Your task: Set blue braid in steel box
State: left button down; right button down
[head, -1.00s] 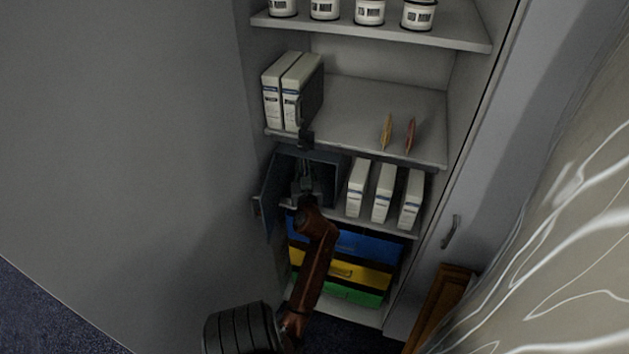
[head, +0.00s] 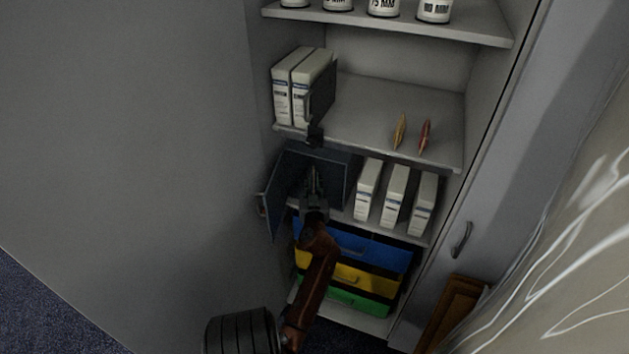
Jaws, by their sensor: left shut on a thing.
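A dark blue-grey steel box (head: 349,181) stands on the shelf of a tall cabinet, its door (head: 272,198) swung open to the left. My left gripper (head: 314,172) is at the open front of the box, fingers pointing inward. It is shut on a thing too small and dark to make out. I cannot make out the blue braid anywhere. The inside of the box is dark and partly hidden behind my gripper. My right gripper is out of view.
White binders (head: 395,193) stand right of the box. More binders (head: 292,88) and two thin packets (head: 400,131) are on the shelf above, labelled pots (head: 434,9) on top. Below are blue (head: 372,252), yellow (head: 372,280) and green (head: 345,297) drawers.

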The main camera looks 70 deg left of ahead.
aim_at(314, 187)
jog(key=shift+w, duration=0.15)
pick_arm(q)
jog(key=c, duration=2.3)
grip_release()
jog(key=shift+f, duration=0.1)
jog(key=o, duration=0.5)
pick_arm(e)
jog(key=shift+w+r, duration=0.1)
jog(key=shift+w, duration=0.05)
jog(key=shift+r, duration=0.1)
